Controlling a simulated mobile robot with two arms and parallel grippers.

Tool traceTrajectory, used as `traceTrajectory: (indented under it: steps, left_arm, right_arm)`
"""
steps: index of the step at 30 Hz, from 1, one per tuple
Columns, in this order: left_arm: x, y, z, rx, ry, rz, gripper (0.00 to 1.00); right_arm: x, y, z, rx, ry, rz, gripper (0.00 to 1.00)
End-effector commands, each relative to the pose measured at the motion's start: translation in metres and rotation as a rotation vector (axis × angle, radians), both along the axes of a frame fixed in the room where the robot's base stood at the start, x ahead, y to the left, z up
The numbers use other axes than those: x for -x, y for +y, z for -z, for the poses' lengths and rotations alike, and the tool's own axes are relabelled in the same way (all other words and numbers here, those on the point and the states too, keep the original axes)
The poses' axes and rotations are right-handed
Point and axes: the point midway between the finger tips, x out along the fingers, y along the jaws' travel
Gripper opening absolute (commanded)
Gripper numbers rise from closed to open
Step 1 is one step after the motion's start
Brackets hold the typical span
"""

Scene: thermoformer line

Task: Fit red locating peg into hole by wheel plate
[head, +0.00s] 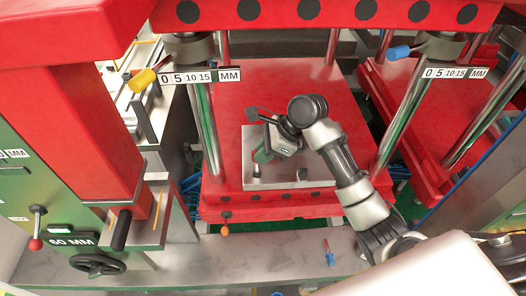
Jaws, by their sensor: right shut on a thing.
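My right gripper (266,137) comes in from the lower right and hangs over the middle of the red press bed. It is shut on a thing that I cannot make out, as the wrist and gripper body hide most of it. Just below the gripper is a bright metal plate (255,184) with a greenish part and a small round knob on it. I cannot make out the red locating peg or its hole. A handwheel (100,265) sits at the lower left, below a "60 MM" label. My left gripper is not in view.
Polished columns (403,122) stand on both sides of the press bed (316,90), under a red upper beam (310,11). A small red-and-blue tool (329,254) lies on the grey front ledge (270,258). A yellow-handled part (142,80) and a blue-handled part (398,53) stick out near the columns.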

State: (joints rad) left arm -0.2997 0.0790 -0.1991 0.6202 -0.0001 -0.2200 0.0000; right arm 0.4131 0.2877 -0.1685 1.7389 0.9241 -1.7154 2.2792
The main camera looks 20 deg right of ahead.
Motion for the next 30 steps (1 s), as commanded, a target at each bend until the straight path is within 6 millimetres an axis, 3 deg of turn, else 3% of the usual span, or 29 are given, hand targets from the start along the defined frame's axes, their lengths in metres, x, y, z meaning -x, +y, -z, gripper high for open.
traceTrajectory:
  steps: [30]
  left_arm:
    - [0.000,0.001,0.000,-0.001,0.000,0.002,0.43]
  right_arm:
    - [0.000,0.000,0.021,0.001,0.002,0.000,0.00]
